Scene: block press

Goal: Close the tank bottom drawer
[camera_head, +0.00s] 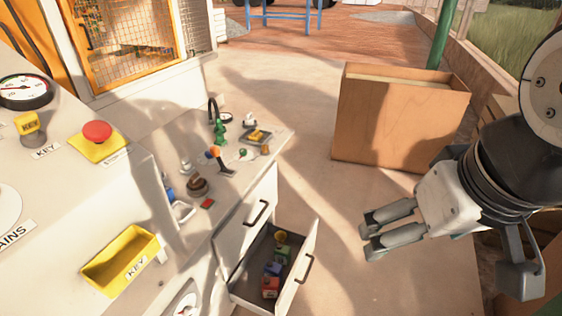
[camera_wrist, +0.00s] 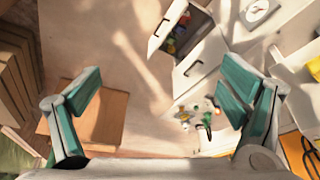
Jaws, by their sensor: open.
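The bottom drawer (camera_head: 307,265) of the white tank cabinet is pulled out, with its front panel and dark handle facing right in the head view. Several coloured blocks (camera_head: 271,286) lie inside it. The drawer also shows open at the top of the wrist view (camera_wrist: 165,27). The drawer above it (camera_head: 240,228) is shut. My gripper (camera_head: 368,234) is open and empty, to the right of the drawer front and apart from it. In the wrist view both fingers (camera_wrist: 160,80) are spread wide with nothing between them.
Small tools and parts (camera_head: 220,160) lie on the cabinet's worktop. A red button (camera_head: 97,131) and yellow key holder (camera_head: 121,258) are on the panel at left. A wooden box (camera_head: 385,120) stands behind my gripper. The floor between the box and drawer is clear.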

